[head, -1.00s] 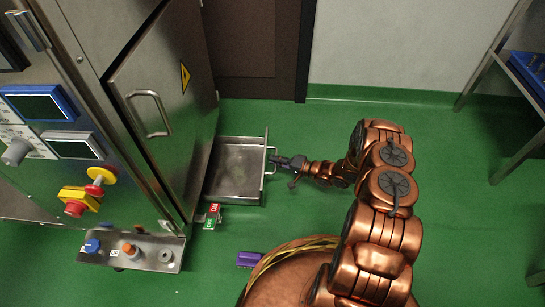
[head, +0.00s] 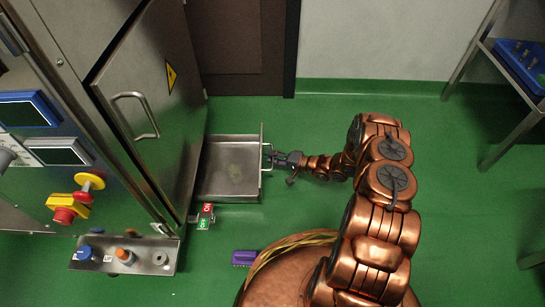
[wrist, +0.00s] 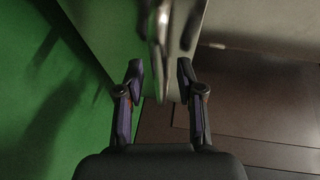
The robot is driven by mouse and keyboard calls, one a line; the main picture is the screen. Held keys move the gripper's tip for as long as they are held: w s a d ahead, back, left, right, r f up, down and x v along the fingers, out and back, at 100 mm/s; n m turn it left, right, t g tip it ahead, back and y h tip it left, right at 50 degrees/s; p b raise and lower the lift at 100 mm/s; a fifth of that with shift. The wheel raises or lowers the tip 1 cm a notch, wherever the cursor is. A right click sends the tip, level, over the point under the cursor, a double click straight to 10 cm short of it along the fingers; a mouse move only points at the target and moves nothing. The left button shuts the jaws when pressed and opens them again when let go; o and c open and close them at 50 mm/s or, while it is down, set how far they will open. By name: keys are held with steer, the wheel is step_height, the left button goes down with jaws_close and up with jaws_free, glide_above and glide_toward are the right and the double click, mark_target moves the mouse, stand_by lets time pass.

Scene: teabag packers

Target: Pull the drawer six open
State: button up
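The drawer (head: 230,192), a shallow open-topped steel tray, sticks out low from the steel machine at the left in the head view and looks empty. Its bar handle (head: 267,157) is on its right side, facing my arm. My gripper (head: 274,159) is at this handle. The handle (wrist: 163,25) shows blurred just beyond the fingertips, in front of the drawer front (wrist: 110,30). I see no number on the drawer.
The machine door (head: 150,95) is above the drawer. A control box with knobs (head: 125,256), a red and green tag (head: 205,216) and a purple item (head: 244,258) are nearer me. A rack with a blue tray (head: 520,65) is far right. Green floor between is clear.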

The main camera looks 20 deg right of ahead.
steer(key=v, duration=1.2)
stand_by(0.5)
